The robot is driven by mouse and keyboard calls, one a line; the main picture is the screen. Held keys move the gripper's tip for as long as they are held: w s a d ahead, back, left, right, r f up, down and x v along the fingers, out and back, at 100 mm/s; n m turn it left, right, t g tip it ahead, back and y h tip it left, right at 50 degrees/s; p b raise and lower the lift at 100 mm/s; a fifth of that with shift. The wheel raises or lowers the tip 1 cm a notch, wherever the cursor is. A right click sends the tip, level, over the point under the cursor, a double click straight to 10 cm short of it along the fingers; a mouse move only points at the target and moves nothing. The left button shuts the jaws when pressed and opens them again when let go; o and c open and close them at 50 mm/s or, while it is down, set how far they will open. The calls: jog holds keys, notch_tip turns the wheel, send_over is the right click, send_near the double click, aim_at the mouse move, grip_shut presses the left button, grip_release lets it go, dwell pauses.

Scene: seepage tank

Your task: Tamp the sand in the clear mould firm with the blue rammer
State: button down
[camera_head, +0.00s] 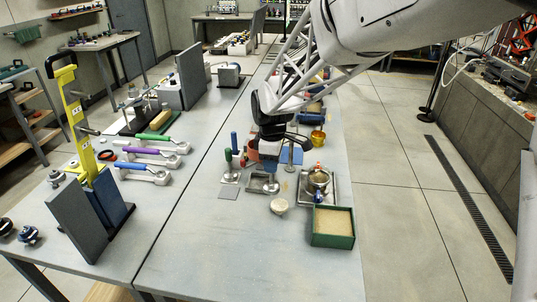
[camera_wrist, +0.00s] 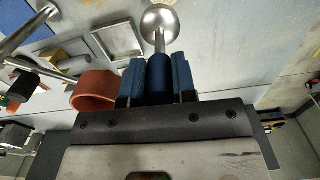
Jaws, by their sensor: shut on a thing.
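My gripper (camera_head: 270,160) is over the middle of the near bench in the head view. In the wrist view my gripper (camera_wrist: 160,75) is shut on the dark blue handle of the blue rammer (camera_wrist: 159,64). Its metal shaft runs out to a round silver end (camera_wrist: 160,22). In the head view the gripper mostly hides the handle. What looks like the clear mould (camera_head: 318,178) stands on a metal tray at the right, apart from my gripper. Its contents are too small to make out. The mould does not show clearly in the wrist view.
A green box of sand (camera_head: 333,238) stands in front of the mould. A white round dish (camera_head: 279,205), a green-handled tool (camera_head: 228,157) and a yellow cup (camera_head: 318,138) are close by. An orange-brown ring (camera_wrist: 92,90) and a shallow metal tray (camera_wrist: 118,40) lie left of the rammer.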

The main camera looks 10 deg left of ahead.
jog(key=w+d+r+m, duration=0.2)
jog(key=w+d, duration=0.3)
jog(key=d, duration=0.2)
jog(key=w+d+r+m, duration=0.3)
jog(key=w+d, duration=0.3)
jog(key=d, duration=0.2)
jog(key=shift+w, duration=0.1)
jog(key=shift+a+f, duration=0.1)
jog(key=shift+f, duration=1.7)
jog(key=shift+f, duration=0.2)
jog(key=shift+f, duration=1.5)
jog(key=shift+f, duration=0.3)
dwell(1.8)
jog(key=shift+r, duration=2.55)
